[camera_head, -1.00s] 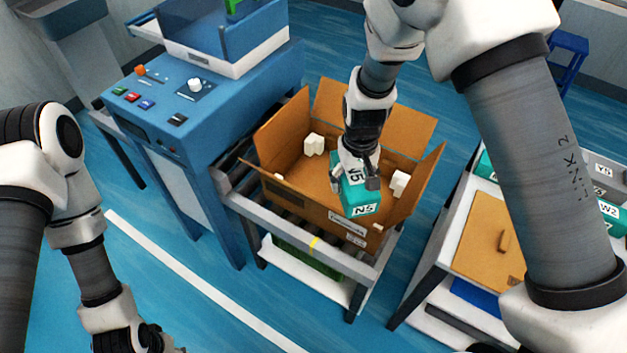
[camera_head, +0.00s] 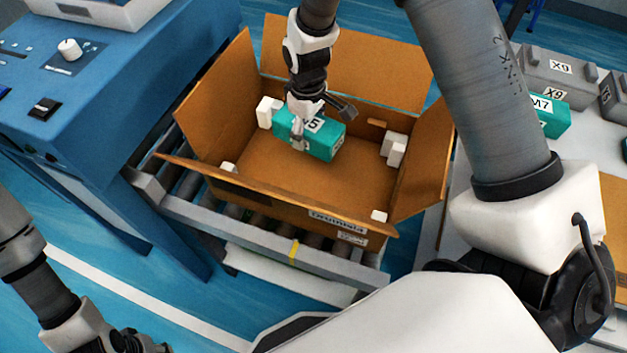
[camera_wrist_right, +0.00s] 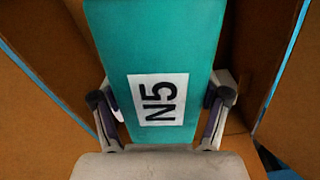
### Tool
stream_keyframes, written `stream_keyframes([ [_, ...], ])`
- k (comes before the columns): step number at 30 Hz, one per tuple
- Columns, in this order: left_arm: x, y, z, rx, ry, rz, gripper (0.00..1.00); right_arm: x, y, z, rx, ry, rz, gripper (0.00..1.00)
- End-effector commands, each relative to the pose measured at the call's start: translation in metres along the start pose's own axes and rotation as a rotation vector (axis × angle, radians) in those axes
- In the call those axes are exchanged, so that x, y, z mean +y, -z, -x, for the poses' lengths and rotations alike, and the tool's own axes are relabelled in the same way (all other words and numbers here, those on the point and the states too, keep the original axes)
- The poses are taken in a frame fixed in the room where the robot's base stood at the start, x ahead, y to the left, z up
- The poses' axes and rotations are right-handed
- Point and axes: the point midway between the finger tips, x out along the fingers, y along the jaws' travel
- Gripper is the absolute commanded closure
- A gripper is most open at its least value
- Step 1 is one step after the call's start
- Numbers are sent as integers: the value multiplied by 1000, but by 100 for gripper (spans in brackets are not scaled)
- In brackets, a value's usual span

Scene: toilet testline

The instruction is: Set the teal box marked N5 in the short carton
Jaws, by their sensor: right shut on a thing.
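The teal box marked N5 (camera_head: 322,146) is inside the walls of the open short carton (camera_head: 262,199), towards its back left. My right gripper (camera_head: 318,124) is shut on the box from above. In the right wrist view the teal box (camera_wrist_right: 155,50) shows its N5 label between the two fingers of my right gripper (camera_wrist_right: 160,108). Whether the box touches the carton floor I cannot tell. My left gripper (camera_head: 135,343) is at the bottom left, partly cut off, far from the carton; its fingers are unclear.
The carton stands on a roller conveyor (camera_head: 225,218) with its flaps spread outward. White foam blocks (camera_head: 394,148) sit in its corners. A blue machine (camera_head: 110,130) is at the left. At the right, a table holds grey X9 boxes (camera_head: 556,76) and a teal M7 box (camera_head: 550,115).

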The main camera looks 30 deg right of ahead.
Motion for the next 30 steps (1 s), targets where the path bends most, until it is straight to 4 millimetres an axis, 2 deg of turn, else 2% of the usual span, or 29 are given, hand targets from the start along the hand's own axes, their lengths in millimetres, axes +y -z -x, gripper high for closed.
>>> stream_keyframes([
  [1, 0, 0, -31, 0, 0, 0, 60, 4, -2, -30, 3, 1, 44, 74],
  [6, 0, 0, -53, 1, 0, 0, 60, 11, -6, -50, 4, -2, 169, 74],
  [10, 0, 0, -55, 1, 0, 0, 60, 12, -8, -63, 0, 0, 198, 74],
  [15, 0, 1, -57, 1, 0, 0, 60, 12, -8, -100, -1, 0, 198, 74],
  [24, 0, 0, -60, 1, 0, 0, 60, 12, -7, -146, 1, -1, 196, 74],
  [30, 0, 0, -60, 1, 0, 0, 60, 12, -7, -149, 3, -3, 196, 74],
])
